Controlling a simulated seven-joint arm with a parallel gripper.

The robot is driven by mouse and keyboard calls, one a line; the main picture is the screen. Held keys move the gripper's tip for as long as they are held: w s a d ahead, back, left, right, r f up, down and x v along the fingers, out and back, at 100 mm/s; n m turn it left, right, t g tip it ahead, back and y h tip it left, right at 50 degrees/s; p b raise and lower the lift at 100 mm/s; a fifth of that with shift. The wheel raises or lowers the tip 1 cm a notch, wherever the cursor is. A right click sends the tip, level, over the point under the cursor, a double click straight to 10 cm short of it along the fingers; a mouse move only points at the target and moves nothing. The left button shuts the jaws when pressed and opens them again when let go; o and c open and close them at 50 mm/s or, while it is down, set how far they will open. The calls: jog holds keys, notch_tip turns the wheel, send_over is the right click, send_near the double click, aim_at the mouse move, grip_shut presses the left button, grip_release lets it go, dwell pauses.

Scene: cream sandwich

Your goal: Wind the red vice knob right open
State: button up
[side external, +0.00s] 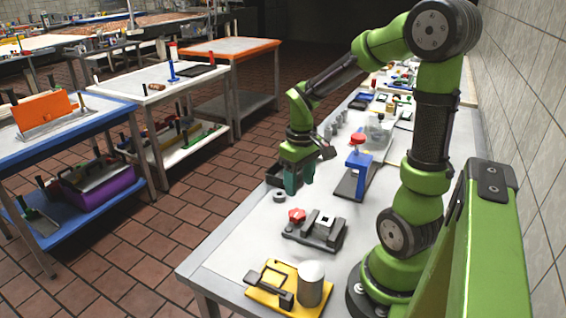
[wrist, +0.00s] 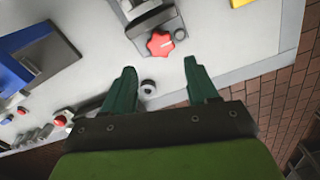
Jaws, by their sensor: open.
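The red vice knob (side external: 297,215) sits at the left end of a small dark grey vice (side external: 318,232) on the white bench. In the wrist view the knob (wrist: 160,43) is a lobed red disc at the end of the vice (wrist: 150,15), near the top middle. My gripper (side external: 297,190) hangs above the bench, behind and above the knob in the side view. In the wrist view its green fingers (wrist: 160,82) are spread apart with nothing between them at their tips. The gripper is apart from the knob. How far the vice jaws are open is too small to tell.
A blue stand with a red top (side external: 358,165) is behind the vice. A yellow base with a grey cylinder (side external: 268,297) is in front. The bench's left edge (side external: 225,225) is close by.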

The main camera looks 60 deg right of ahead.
aim_at(299, 213)
notch_tip(299, 213, down, 9)
jog(key=shift+f, duration=0.2)
jog(key=shift+c, duration=0.4)
jog(key=c, duration=0.7)
jog(key=shift+d+n, duration=0.1)
jog(key=shift+n, duration=2.8)
jog(key=o, duration=0.8)
